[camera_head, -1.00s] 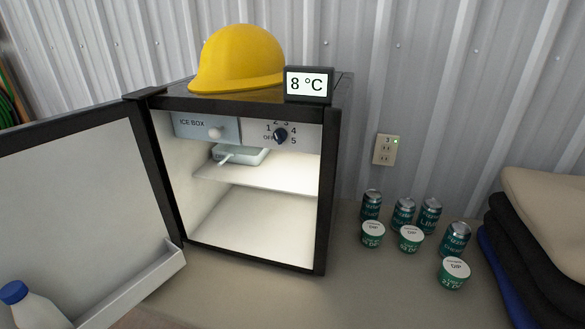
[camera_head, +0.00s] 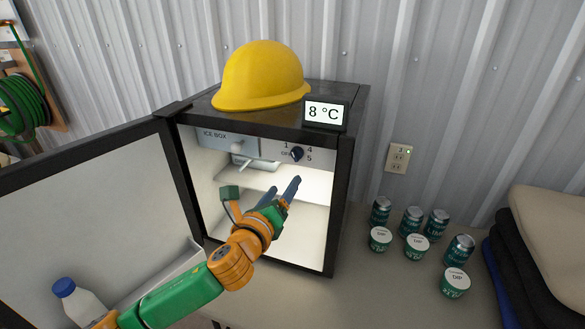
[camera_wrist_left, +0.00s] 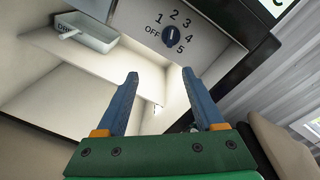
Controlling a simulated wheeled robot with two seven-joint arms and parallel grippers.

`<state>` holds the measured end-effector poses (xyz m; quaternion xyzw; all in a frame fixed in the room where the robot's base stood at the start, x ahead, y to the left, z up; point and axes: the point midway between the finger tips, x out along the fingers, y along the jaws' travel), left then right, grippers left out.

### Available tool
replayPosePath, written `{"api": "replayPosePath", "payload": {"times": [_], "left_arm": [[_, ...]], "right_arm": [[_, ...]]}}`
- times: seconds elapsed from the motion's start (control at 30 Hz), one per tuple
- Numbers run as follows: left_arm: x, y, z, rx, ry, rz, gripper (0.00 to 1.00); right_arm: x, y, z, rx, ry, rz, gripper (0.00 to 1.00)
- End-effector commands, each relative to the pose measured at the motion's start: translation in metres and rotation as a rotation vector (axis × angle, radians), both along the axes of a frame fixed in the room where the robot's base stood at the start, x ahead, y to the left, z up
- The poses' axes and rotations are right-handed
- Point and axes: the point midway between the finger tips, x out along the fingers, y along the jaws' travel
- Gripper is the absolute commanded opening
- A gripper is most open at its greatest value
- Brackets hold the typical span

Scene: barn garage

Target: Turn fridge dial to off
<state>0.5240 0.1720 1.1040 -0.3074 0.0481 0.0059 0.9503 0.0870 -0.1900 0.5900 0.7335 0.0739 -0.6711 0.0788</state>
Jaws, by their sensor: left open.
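The fridge (camera_head: 341,200) stands with its door open to the left. Its dial (camera_head: 297,153) is a dark round knob on the pale panel at the upper right inside, marked OFF and 1 to 5. In the left wrist view the dial (camera_wrist_left: 170,36) shows beyond the fingertips, with a light pointer mark roughly upright; its exact setting is hard to tell. My left gripper (camera_head: 283,190) is open and empty, in front of the fridge opening, below the dial and apart from it. Its two blue fingers also show in the left wrist view (camera_wrist_left: 160,75). My right gripper is not in view.
A yellow hard hat (camera_head: 262,75) and a display reading 8 °C (camera_head: 325,113) sit on top. The ice box (camera_head: 222,138) is left of the dial. The open door (camera_head: 90,215) holds a bottle (camera_head: 78,303). Several cans and dip tubs (camera_head: 417,247) stand at right.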

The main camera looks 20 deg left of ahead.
Motion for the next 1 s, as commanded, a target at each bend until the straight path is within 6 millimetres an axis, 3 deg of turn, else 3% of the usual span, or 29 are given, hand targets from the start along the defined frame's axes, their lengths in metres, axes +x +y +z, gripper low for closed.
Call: {"api": "replayPosePath", "payload": {"times": [0.03, 0.17, 0.5, 0.87, 0.9, 1.0], "left_arm": [[0.007, 0.004, 0.017, 0.115, -0.051, -0.013, 0.70], [0.019, 0.006, 0.034, 0.248, -0.102, -0.026, 0.70], [0.075, 0.003, 0.034, 0.243, -0.100, -0.026, 0.70], [0.084, 0.002, 0.032, 0.242, -0.099, -0.028, 0.70], [0.084, 0.002, 0.032, 0.242, -0.099, -0.028, 0.67], [0.084, 0.003, 0.032, 0.241, -0.099, -0.028, 0.40]], "right_arm": [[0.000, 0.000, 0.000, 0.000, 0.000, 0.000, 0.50], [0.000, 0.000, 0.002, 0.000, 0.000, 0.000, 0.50], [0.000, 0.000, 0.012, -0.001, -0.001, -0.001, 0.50], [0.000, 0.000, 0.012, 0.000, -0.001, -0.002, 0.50], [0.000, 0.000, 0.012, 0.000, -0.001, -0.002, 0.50], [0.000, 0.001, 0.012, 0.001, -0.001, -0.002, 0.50]]}}
